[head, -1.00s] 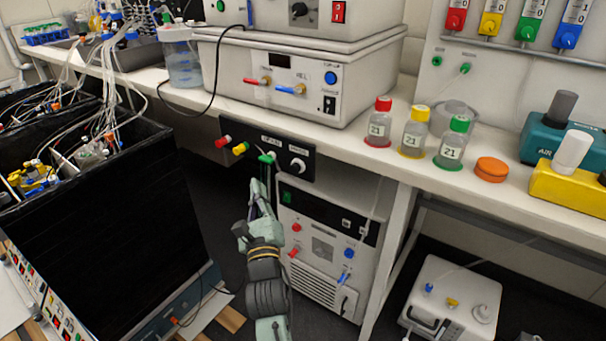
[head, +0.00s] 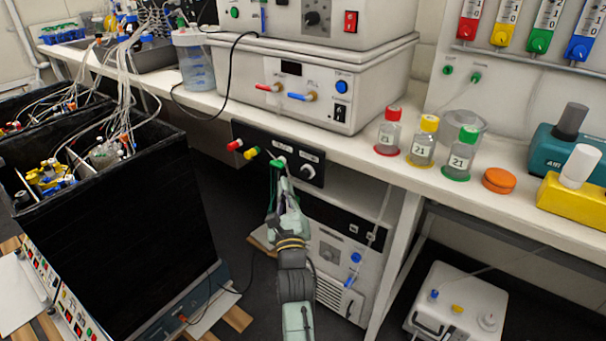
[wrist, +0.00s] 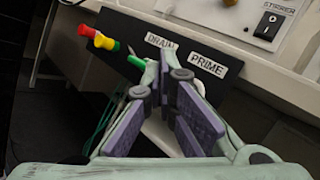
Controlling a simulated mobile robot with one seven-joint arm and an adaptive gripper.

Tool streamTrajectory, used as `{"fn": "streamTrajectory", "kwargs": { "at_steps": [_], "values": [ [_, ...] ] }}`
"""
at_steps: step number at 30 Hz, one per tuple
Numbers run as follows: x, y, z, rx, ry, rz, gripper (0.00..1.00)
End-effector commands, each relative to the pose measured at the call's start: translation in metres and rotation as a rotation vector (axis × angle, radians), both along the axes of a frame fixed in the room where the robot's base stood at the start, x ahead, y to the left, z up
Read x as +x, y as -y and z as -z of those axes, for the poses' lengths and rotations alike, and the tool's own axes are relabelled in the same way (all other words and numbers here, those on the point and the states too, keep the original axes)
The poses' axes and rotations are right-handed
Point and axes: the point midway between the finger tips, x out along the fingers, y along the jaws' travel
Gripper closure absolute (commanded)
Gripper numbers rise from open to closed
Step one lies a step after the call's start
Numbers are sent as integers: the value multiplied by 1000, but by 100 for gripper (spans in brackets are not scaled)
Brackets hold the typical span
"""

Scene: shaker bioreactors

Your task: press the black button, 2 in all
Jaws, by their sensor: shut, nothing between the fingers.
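A dark panel (head: 321,178) hangs under the bench edge, with DRAIN and PRIME labels in the wrist view. A round light-rimmed control (head: 307,171) sits at its right end in the head view. My gripper (head: 281,178) is shut and empty just in front of the panel. In the wrist view its fingertips (wrist: 167,68) meet below and between the two labels and hide what lies behind them. I cannot make out a separate black button on the panel. A black rocker switch (head: 340,113) is on the white instrument above; it also shows in the wrist view (wrist: 270,25).
Red (head: 235,145), yellow (head: 251,153) and green (head: 277,163) fittings stick out of the panel left of the fingers, with tubing hanging. A black-walled cabinet (head: 130,235) stands left. A white instrument (head: 330,250) stands below the panel. Capped bottles (head: 422,148) stand on the bench.

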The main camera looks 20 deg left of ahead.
Motion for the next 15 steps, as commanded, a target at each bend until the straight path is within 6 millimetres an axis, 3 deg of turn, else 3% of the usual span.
{"fn": "streamTrajectory", "kwargs": {
  "at_steps": [7, 15],
  "values": [
    [26, 10, 4, 2, 1, 0, 100],
    [35, 13, 1, 0, 2, -3, 100]
  ]
}}
